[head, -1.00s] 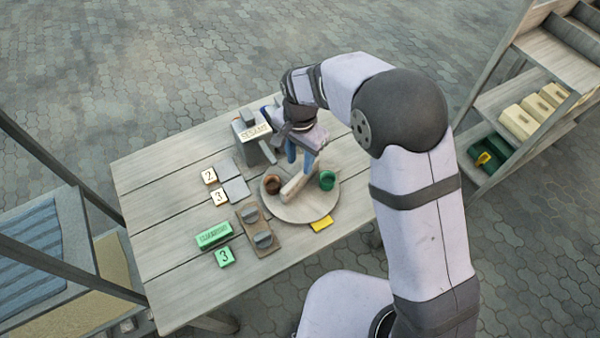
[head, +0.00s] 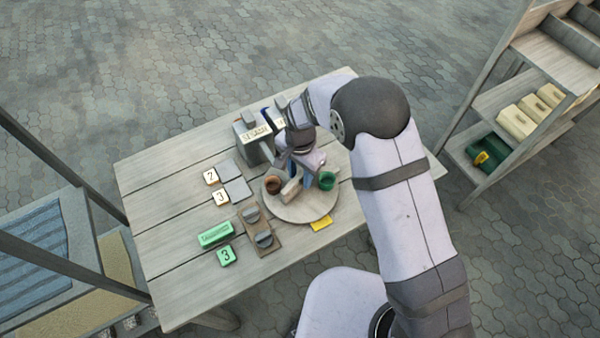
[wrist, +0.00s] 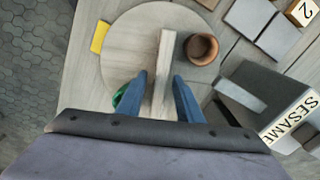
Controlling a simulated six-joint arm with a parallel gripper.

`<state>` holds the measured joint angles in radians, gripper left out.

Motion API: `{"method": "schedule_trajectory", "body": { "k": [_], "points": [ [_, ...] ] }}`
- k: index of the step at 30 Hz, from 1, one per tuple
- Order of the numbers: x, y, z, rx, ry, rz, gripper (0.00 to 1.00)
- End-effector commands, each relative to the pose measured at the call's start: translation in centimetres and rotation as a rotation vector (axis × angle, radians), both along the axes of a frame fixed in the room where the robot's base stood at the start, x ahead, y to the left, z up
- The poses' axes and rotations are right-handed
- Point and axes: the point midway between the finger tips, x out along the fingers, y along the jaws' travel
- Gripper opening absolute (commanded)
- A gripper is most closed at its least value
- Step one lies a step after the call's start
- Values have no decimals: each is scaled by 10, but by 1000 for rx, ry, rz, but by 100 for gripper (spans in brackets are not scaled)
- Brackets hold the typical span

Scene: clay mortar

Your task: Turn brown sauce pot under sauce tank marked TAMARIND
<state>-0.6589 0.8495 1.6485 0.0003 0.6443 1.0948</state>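The brown pot (head: 272,185) stands on the left part of a round wooden turntable (head: 305,212). It also shows in the wrist view (wrist: 200,48), right of the turntable's raised wooden bar (wrist: 165,60). A tank marked SESAME (head: 252,140) stands behind the turntable. Another tank (head: 280,106) beside it is partly hidden by my arm, and I cannot read a TAMARIND mark on it. My gripper (wrist: 160,78) is over the turntable with its blue fingers apart, one on each side of the bar. A gap shows beside the bar, so it is not clamped.
A green pot (head: 326,181) stands on the turntable's right side, and a yellow tag (head: 321,223) is at its front edge. Left are number tiles, a green labelled block (head: 215,235) and a small board with grey knobs (head: 262,236).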

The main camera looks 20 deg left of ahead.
Motion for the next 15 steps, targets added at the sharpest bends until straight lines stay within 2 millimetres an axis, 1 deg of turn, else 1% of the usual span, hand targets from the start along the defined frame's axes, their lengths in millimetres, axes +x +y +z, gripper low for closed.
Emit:
{"method": "schedule_trajectory", "body": {
  "k": [8, 11, 12, 13, 15],
  "points": [
    [0, 0, -1, 1, 0, 0, 33],
    [0, 0, -1, 1, 0, 0, 11],
    [0, 0, -1, 1, 0, 0, 2],
    [0, 0, -1, 1, 0, 0, 0],
    [0, 0, -1, 1, 0, 0, 0]
  ]
}}
